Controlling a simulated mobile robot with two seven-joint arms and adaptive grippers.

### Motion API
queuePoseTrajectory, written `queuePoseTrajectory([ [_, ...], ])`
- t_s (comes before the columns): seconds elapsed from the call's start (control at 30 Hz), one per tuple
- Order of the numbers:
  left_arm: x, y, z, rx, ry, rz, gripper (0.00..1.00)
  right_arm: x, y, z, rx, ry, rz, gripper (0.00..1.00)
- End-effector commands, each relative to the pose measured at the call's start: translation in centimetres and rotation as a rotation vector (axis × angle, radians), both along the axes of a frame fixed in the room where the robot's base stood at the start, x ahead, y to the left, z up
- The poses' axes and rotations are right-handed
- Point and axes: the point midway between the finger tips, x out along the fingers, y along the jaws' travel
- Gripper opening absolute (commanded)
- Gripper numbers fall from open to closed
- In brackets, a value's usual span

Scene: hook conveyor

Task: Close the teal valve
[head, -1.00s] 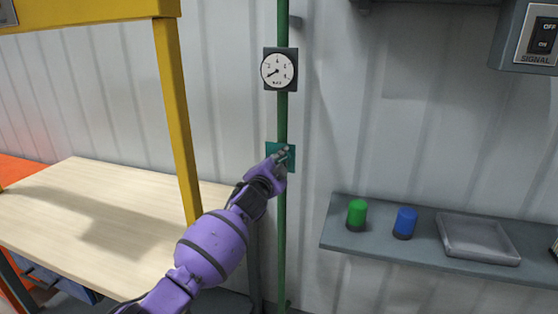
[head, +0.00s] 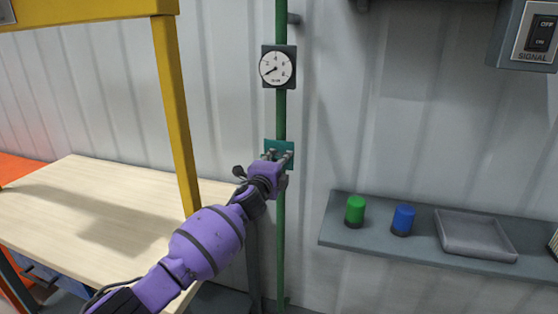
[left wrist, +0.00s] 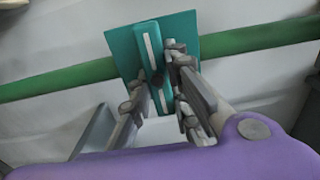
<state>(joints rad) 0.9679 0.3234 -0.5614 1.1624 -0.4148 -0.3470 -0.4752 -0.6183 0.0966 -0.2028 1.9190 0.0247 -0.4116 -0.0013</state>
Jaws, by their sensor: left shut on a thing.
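The teal valve has a square teal plate (head: 279,147) on a vertical green pipe (head: 281,240), below a round gauge. In the left wrist view its teal handle (left wrist: 150,50), with a white stripe, lies across the pipe, roughly at right angles to it. My left gripper (head: 279,156) is at the valve, its two fingers on either side of the handle and shut on it. The fingers and wrist hide part of the handle in the head view. My right gripper is in neither view.
The gauge (head: 278,67) sits above the valve. A wooden-topped table (head: 90,210) and a yellow post (head: 176,120) stand at the left. A grey shelf (head: 350,241) at the right holds a green cylinder (head: 355,210), a blue cylinder (head: 403,219) and a tray (head: 475,250).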

Motion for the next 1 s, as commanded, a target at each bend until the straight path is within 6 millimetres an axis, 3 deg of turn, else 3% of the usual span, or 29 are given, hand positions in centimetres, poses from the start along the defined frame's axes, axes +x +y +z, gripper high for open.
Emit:
queuePoseTrajectory([
  [0.47,0.04,0.15,-0.19,0.02,-0.004,0.003,0.0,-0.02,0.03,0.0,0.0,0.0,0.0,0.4],
  [0.5,0.04,0.15,-0.19,0.019,-0.004,0.003,0.19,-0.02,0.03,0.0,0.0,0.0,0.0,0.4],
  [0.63,0.03,0.12,-0.16,0.017,-0.003,0.002,0.36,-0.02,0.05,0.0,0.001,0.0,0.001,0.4],
  [1.0,-0.19,0.13,-0.07,0.014,-0.005,0.001,0.36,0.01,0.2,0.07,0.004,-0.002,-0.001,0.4],
])
